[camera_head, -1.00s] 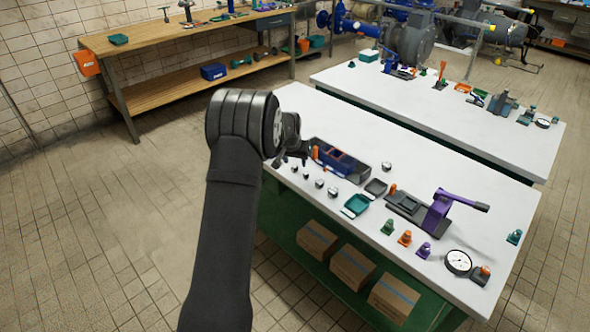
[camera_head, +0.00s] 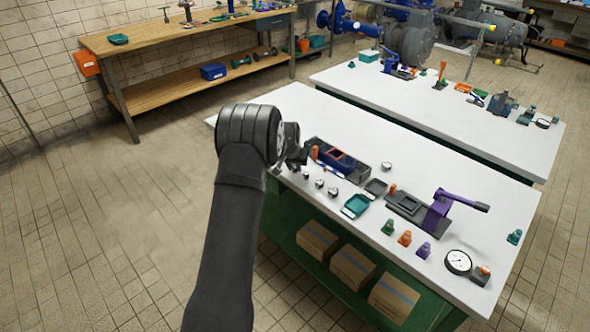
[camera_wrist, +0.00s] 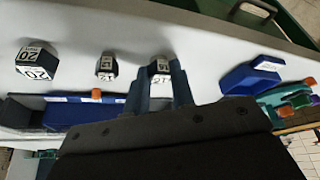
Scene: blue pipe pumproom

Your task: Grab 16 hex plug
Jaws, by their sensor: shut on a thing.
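In the wrist view, my gripper (camera_wrist: 167,84) is shut on a small dark hex plug (camera_wrist: 160,67) with a white numbered label. The number is small and partly covered by the fingers, so I cannot read it surely. Another hex plug (camera_wrist: 107,66) with a white label stands apart to the left. A larger hex plug marked 20 (camera_wrist: 36,62) is farther left. In the head view, my gripper (camera_head: 296,161) is at the near left edge of the white table, mostly hidden by my wrist. Several small plugs (camera_head: 320,184) stand in a row to its right.
A dark tray with a blue bin (camera_head: 335,158) lies right beside my gripper. A teal tray (camera_head: 355,206), a purple lever press (camera_head: 440,208) and a round gauge (camera_head: 458,261) are farther right. The far left of the white table (camera_head: 300,100) is clear.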

